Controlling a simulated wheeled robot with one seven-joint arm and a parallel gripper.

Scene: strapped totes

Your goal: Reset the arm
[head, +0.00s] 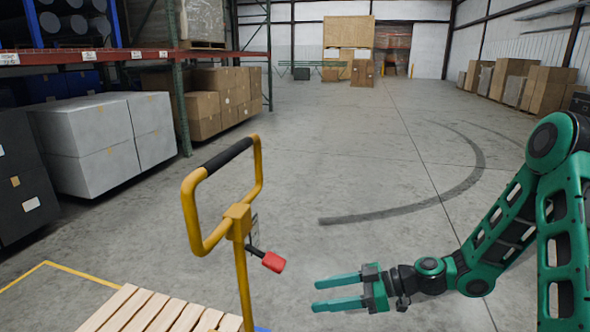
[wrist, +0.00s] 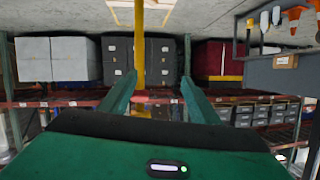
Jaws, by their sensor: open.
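My gripper (head: 338,293) is at the lower right of the head view, at the end of my green arm. Its two green fingers point left and stand apart, with nothing between them that they touch. In the wrist view my gripper (wrist: 153,98) shows the same open fingers, with a yellow post (wrist: 139,50) seen beyond them. The pallet jack's yellow handle (head: 240,225) stands to the left of my gripper, with a black grip and a red lever (head: 272,262). A gap of floor shows between the lever and the fingertips.
A wooden pallet (head: 160,312) lies at the bottom left. Racks with grey boxes (head: 100,140) and brown cartons (head: 222,100) line the left side. More cartons (head: 525,82) stand along the right wall. The concrete floor (head: 350,140) in the middle is clear.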

